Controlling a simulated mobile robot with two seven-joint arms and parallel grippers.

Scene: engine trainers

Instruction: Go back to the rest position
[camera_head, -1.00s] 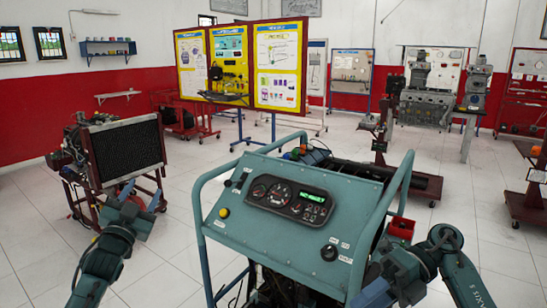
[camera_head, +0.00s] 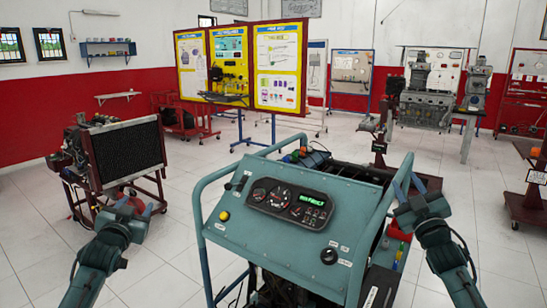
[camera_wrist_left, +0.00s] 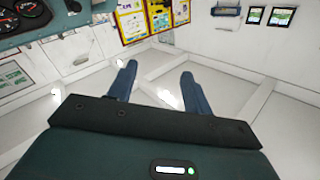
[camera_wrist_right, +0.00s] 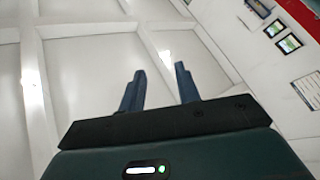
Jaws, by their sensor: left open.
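My left gripper (camera_head: 130,203) is open and empty, raised to the left of the teal engine trainer console (camera_head: 240,232).
An engine with a black radiator (camera_head: 128,153) stands on a stand at left. A poster board (camera_head: 277,68) is behind the console. An engine block on a stand (camera_head: 425,108) is at back right. Open tiled floor (camera_head: 480,200) lies right of the console.

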